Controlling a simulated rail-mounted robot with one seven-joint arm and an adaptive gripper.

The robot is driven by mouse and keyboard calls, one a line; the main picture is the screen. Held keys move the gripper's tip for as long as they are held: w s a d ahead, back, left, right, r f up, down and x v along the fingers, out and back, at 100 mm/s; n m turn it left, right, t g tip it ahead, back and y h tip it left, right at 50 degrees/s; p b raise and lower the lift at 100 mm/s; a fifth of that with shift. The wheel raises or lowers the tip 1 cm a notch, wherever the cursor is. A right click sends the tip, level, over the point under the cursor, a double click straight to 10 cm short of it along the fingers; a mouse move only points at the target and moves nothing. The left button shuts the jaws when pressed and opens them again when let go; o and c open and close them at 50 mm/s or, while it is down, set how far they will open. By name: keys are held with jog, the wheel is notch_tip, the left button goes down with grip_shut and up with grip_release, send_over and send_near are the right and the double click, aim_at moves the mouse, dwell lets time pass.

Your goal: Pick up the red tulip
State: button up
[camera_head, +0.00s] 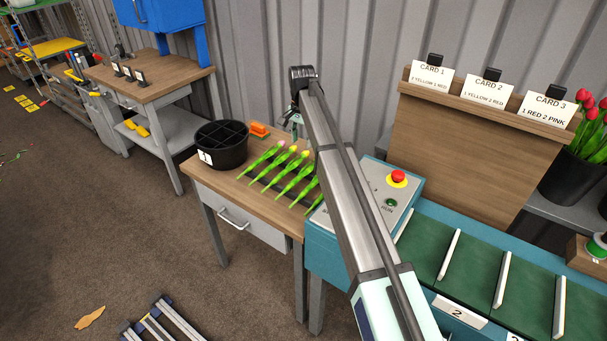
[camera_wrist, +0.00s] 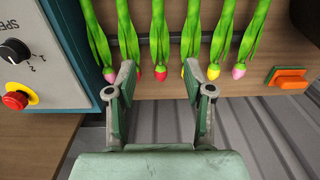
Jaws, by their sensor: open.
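In the wrist view several tulips lie side by side with their heads toward my gripper (camera_wrist: 157,82). My gripper is open and empty, its two fingers apart. A red tulip (camera_wrist: 160,72) shows between the fingertips, and neither finger appears to touch it. Another red head sits close by the left finger, partly hidden. A pinkish-red tulip (camera_wrist: 108,74) lies left of it. A yellow tulip (camera_wrist: 213,71) and a pink tulip (camera_wrist: 238,71) lie to the right. In the head view my arm hides the red tulips, and my gripper (camera_head: 297,120) is partly seen beyond the row.
A black divided bucket (camera_head: 221,146) and an orange item (camera_head: 259,130) stand on the wooden table (camera_head: 222,187) left of the tulips. A control box with a red button (camera_head: 397,176) borders the row on the right. Green conveyor compartments (camera_head: 470,262) lie farther right.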

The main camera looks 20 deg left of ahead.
jog(key=p, duration=0.2)
send_over(302, 173)
jog(key=f, duration=0.8)
jog(key=shift+w+a+f, duration=0.1)
jog(key=shift+w+f, duration=0.15)
jog(key=shift+f, duration=0.1)
jog(key=shift+s+f+p, duration=0.1)
jog(key=shift+f+p, duration=1)
jog(key=shift+f, duration=1.55)
grip_shut()
